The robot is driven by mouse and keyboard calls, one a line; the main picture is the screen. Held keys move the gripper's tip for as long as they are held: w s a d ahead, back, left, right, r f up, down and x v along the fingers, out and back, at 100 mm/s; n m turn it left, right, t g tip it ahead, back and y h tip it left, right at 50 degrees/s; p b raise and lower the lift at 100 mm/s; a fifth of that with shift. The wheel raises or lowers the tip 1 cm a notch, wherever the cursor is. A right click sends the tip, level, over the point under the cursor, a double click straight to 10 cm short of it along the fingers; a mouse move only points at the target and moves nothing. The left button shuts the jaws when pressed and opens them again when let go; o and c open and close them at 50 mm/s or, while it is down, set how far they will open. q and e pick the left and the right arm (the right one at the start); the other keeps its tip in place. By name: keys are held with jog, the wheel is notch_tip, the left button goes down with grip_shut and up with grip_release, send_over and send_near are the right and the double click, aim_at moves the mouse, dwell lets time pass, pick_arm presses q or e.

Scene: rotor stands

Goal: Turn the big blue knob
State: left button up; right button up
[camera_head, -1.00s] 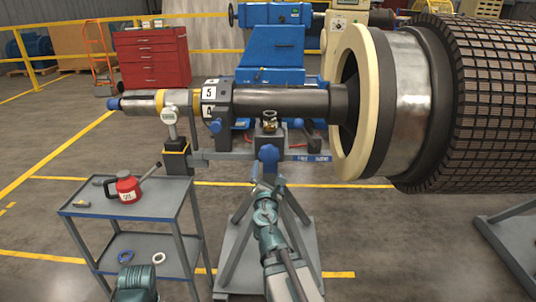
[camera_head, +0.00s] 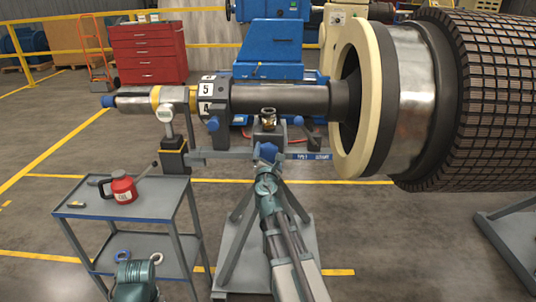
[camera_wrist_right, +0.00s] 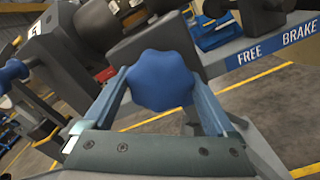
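The big blue knob (camera_head: 268,152) is lobed and sits at the front of the rotor stand, just below the small block under the dark shaft. In the right wrist view the knob (camera_wrist_right: 160,80) fills the middle. My right gripper (camera_head: 268,170) has reached it from below. Its two blue fingers (camera_wrist_right: 160,92) stand apart on either side of the knob. Whether they touch it cannot be told. A grey bar with the words FREE and BRAKE (camera_wrist_right: 270,48) runs behind the knob to the right. No left gripper fingers show.
A grey cart (camera_head: 125,212) at the left carries a red can (camera_head: 122,188), with rings on its lower shelf. The stand's legs (camera_head: 235,240) spread below the knob. A large drum (camera_head: 490,95) fills the right side. Open floor lies between the stand and the drum's support.

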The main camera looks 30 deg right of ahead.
jog(key=c, duration=0.9)
jog(key=shift+o, duration=0.2)
jog(key=shift+m, duration=0.3)
jog(key=m, duration=0.3)
jog(key=shift+m, duration=0.3)
jog(key=m, duration=0.9)
jog(key=shift+m, duration=2.3)
jog(key=shift+s, duration=0.1)
